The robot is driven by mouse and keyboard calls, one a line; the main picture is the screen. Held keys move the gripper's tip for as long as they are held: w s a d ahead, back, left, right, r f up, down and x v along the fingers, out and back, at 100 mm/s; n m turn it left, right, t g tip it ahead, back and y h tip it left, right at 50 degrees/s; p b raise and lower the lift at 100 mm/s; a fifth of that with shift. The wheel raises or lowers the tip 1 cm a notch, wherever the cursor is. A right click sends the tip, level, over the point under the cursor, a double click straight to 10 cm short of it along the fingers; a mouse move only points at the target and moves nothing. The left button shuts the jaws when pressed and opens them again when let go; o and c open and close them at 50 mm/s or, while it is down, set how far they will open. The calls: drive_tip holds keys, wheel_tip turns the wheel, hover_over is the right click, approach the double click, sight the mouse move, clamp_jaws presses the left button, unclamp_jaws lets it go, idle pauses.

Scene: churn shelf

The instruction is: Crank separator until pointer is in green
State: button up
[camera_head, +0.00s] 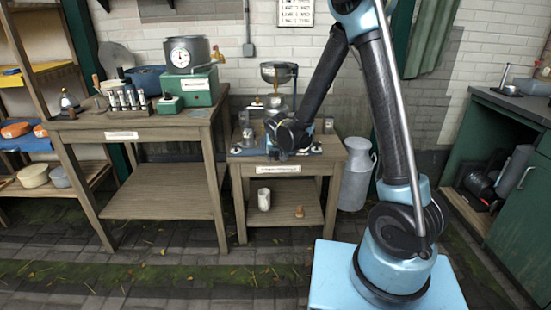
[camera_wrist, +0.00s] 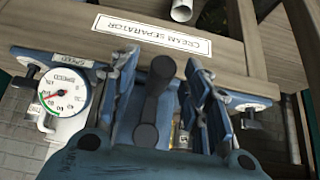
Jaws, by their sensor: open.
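The cream separator (camera_head: 278,74) stands on the small middle table, with a bowl on top; my arm hides part of its lower body. In the wrist view, its dark crank (camera_wrist: 153,97) lies between the two fingers of my gripper (camera_wrist: 163,85). The fingers are apart, one on each side of the crank, with a gap visible at least on the right. A round white gauge (camera_wrist: 65,92) with a red pointer is left of the gripper. In the head view my gripper (camera_head: 287,140) is at the separator's front.
A "cream separator" label (camera_wrist: 152,34) is on the table edge. A white cup (camera_head: 264,199) and a small brown object (camera_head: 299,212) sit on the lower shelf. A milk can (camera_head: 357,175) stands right of the table. A larger workbench (camera_head: 150,130) is left.

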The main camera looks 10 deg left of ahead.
drive_tip(key=a+v, duration=0.1)
drive_tip(key=v, duration=0.5)
drive_tip(key=shift+s+d+r, duration=0.25)
drive_tip(key=shift+d, duration=0.3)
drive_tip(key=s+d+r+g+h, duration=0.1)
drive_tip(key=s+d+r, duration=0.15)
drive_tip(key=d, duration=0.55)
drive_tip(key=s+d+r+m, duration=0.1)
drive_tip(key=s+d+r, duration=0.15)
drive_tip(key=d, duration=0.65)
drive_tip(key=s+d+r+g+h, duration=0.1)
drive_tip(key=d+r, duration=0.2)
drive_tip(key=d, duration=0.5)
drive_tip(key=s+d+f+g, duration=0.1)
drive_tip(key=s+d+f, duration=0.1)
drive_tip(key=s+d, duration=0.5)
drive_tip(key=s+d+f+m+g, duration=0.1)
drive_tip(key=s+d, duration=0.6)
drive_tip(key=s, duration=0.7)
drive_tip(key=shift+s+d+f+m+g, duration=0.3)
drive_tip(key=shift+d+f, duration=0.1)
drive_tip(key=shift+f, duration=0.1)
drive_tip(key=shift+w+f, duration=0.2)
drive_tip(key=shift+w, duration=0.25)
